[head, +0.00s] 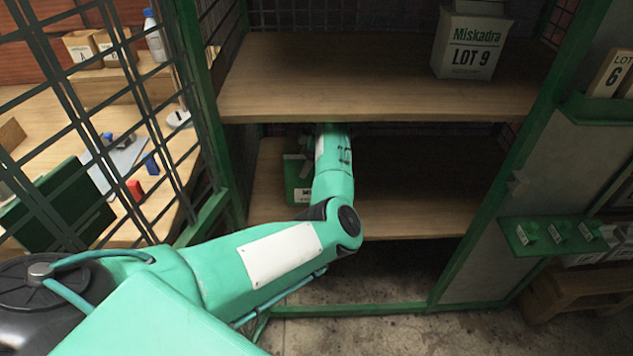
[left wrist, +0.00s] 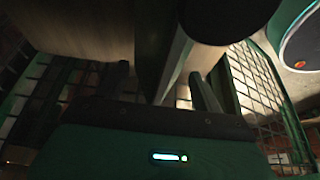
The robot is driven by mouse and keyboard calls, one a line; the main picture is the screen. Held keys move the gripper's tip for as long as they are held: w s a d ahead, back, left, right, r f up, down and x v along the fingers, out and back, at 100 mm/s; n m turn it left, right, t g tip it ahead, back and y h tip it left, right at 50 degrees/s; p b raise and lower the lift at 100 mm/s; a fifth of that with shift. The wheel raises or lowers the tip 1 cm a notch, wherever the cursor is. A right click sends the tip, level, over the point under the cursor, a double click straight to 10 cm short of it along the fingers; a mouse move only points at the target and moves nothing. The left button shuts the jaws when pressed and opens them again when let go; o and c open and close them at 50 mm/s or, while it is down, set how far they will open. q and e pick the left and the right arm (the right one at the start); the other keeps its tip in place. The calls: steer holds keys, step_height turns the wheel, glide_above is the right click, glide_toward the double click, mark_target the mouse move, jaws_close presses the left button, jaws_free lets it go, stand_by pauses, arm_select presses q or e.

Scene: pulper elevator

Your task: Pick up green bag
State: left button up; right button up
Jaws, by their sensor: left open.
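The green bag (head: 298,182) stands on the left part of the lower shelf (head: 425,190), with a white label low on its front. My left forearm covers its right side in the head view. My left arm reaches in under the upper shelf, and its gripper is mostly hidden there, close to the bag. In the left wrist view my left gripper (left wrist: 160,75) shows two dark fingers standing apart, open. I cannot make out the bag between them, and cannot tell whether they touch it. My right gripper is not in view.
The upper shelf (head: 330,85) lies just above my forearm and bears a white Miskadra LOT 9 bag (head: 467,42). A wire mesh panel (head: 100,120) stands left, before a wooden bench. Green posts flank the shelves. The lower shelf is clear on the right.

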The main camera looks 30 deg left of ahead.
arm_select(q)
steer(key=shift+f, duration=0.25)
stand_by(0.3)
jaws_close()
